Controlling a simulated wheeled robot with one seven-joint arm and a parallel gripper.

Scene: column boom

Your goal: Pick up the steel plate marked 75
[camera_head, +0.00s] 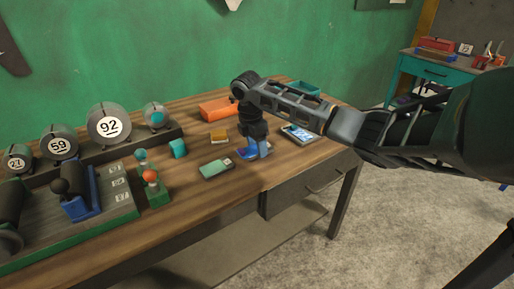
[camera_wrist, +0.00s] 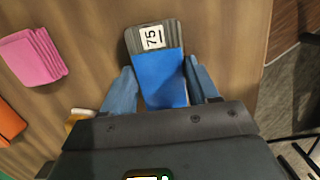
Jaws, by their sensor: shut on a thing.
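The steel plate marked 75 (camera_wrist: 155,66) is grey at its far end, with a white label reading 75, and bright blue nearer the camera. My gripper (camera_wrist: 160,70) has its two blue-grey fingers along the plate's long sides and is shut on it. The plate's near end is hidden by the gripper body in the wrist view. In the head view my gripper (camera_head: 255,151) points down at the table, with a bit of bright blue showing between its fingers. I cannot tell whether the plate touches the table.
A pink stack (camera_wrist: 35,57) lies left in the wrist view. Numbered cylinders stand left, including 92 (camera_head: 109,126).

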